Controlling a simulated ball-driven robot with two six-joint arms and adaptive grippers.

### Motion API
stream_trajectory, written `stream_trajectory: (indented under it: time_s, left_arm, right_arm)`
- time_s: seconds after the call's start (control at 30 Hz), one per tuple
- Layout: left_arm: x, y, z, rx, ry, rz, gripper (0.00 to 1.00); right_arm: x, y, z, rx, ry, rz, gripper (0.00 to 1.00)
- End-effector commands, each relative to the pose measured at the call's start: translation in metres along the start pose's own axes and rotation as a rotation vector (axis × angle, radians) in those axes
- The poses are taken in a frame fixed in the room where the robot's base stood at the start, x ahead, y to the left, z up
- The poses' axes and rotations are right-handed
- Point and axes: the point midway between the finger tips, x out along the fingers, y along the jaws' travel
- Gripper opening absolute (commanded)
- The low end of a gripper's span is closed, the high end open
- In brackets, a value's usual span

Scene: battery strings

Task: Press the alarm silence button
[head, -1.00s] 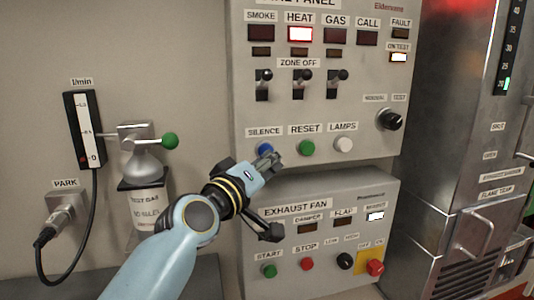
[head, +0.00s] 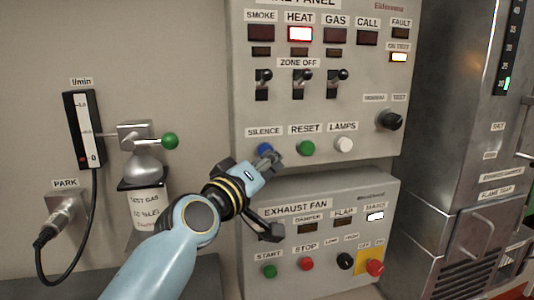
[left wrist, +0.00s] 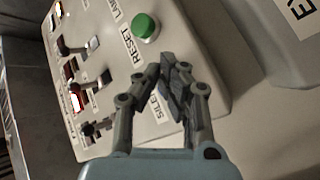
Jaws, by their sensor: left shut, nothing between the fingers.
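The silence button, a blue button (head: 265,149) under the SILENCE label on the upper panel (head: 380,160), is partly hidden by my left gripper. My left gripper (head: 272,157) is shut and empty, with its fingertips close to that button in the head view. I cannot tell whether they touch it. In the left wrist view the closed fingertips (left wrist: 168,75) lie over the SILENCE label area, and the blue button is hidden behind them. My right gripper does not show.
A green RESET button (head: 307,148) and a white LAMPS button (head: 343,145) sit to the right. The exhaust fan box (head: 380,205) juts out below. A test gas valve with a green knob (head: 170,141) stands left. The HEAT lamp (head: 300,34) is lit red.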

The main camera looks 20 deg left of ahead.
Motion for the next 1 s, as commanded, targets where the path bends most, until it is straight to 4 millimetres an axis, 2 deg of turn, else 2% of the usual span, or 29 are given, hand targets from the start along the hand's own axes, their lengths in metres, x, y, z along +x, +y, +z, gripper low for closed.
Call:
stream_trajectory:
  time_s: [0.23, 0.63, 1.0]
  left_arm:
    - [-0.010, 0.007, 0.007, 0.000, 0.001, 0.000, 0.00]
    - [-0.013, 0.009, 0.010, -0.002, 0.000, -0.001, 0.00]
    - [-0.039, 0.025, 0.031, -0.009, -0.003, -0.004, 0.00]
  right_arm:
    - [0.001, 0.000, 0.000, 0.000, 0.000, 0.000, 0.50]
    - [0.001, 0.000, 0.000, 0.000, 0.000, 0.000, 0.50]
    - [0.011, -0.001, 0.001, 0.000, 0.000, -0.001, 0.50]
